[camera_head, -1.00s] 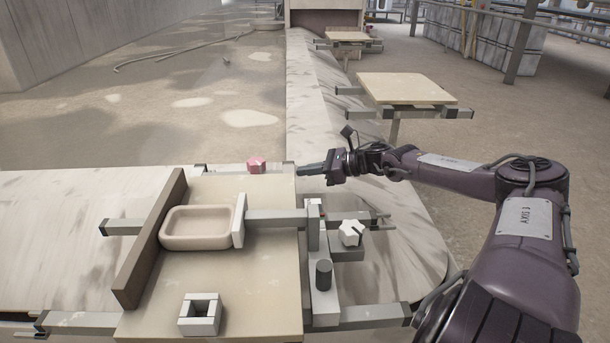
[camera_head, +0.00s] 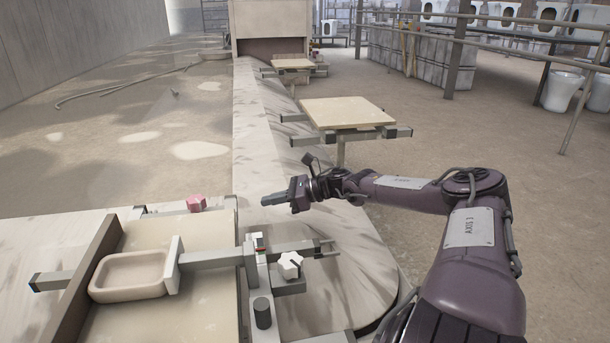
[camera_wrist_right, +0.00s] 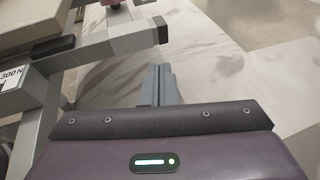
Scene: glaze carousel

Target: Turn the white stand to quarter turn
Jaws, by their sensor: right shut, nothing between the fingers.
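The nearest carousel stand has a pale board (camera_head: 205,303) on a grey metal frame, with a beige rectangular basin (camera_head: 133,275) between a brown rail and a white pad. A white star-shaped knob (camera_head: 290,264) sits on the clamp at the board's right, and a pink knob (camera_head: 196,203) at its far edge. I cannot tell which part is the white stand. My right gripper (camera_head: 266,200) is shut and empty, beyond the white knob and right of the pink one. In the wrist view its fingers (camera_wrist_right: 160,86) lie together, apart from a grey frame bar. My left gripper is not in view.
A dark cylinder (camera_head: 262,313) stands on the clamp near the white knob. A grey bar (camera_head: 215,258) crosses the board's right side. Another pale board (camera_head: 347,112) on its frame stands farther back. The floor at right is open below a railing.

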